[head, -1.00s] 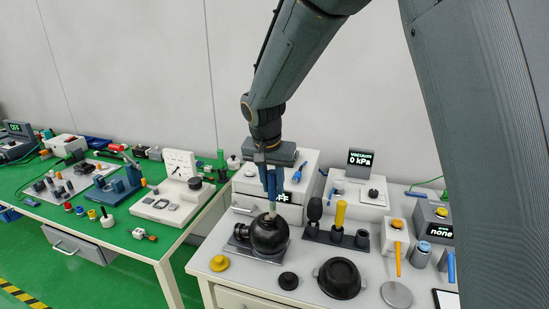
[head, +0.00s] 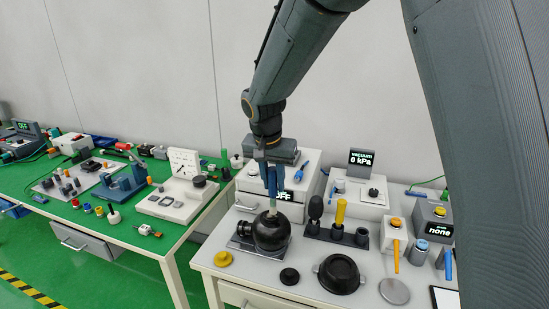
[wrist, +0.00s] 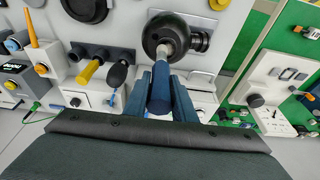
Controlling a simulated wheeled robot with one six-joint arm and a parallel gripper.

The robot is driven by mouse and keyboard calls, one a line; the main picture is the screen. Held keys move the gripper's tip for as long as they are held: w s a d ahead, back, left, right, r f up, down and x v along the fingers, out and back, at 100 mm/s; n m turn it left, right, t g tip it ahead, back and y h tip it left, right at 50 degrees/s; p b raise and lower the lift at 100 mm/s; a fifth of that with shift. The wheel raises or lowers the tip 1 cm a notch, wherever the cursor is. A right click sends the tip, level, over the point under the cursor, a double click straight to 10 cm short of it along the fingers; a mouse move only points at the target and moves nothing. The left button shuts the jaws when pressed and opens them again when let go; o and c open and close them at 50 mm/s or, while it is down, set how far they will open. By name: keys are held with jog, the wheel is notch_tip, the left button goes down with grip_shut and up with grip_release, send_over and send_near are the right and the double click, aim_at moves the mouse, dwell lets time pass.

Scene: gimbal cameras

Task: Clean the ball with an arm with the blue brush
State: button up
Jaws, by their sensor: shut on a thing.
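The black ball (head: 271,231) with a short side arm (head: 244,229) sits on a grey plate (head: 257,250) on the white table. In the wrist view the ball (wrist: 167,29) is at top centre with its side arm (wrist: 199,41) to the right. My gripper (head: 272,178) is above the ball, pointing down, and shut on the blue brush (wrist: 161,92). The brush's pale tip (wrist: 168,50) meets the ball's top in the picture; whether it presses on it I cannot tell. The fingers hide part of the handle.
A dark rack (head: 337,236) with a yellow-handled tool stands right of the ball. A black bowl (head: 339,274), a black knob (head: 289,276) and a yellow knob (head: 223,259) lie in front. A white drawer box (head: 245,188) stands behind. A green table (head: 115,225) is at left.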

aim_at(273, 167)
jog(key=shift+w+r+p+v, duration=0.1)
jog(key=shift+w+p+v, duration=0.15)
jog(key=shift+p+v, duration=0.6)
jog(key=shift+w+r+p+v, duration=0.15)
jog(key=shift+p+v, duration=0.25)
jog(key=shift+v, duration=0.75)
jog(key=shift+w+f+p+v, duration=0.1)
jog(key=shift+w+p+v, duration=0.2)
jog(key=shift+p+v, duration=0.55)
jog(key=shift+d+r, duration=0.15)
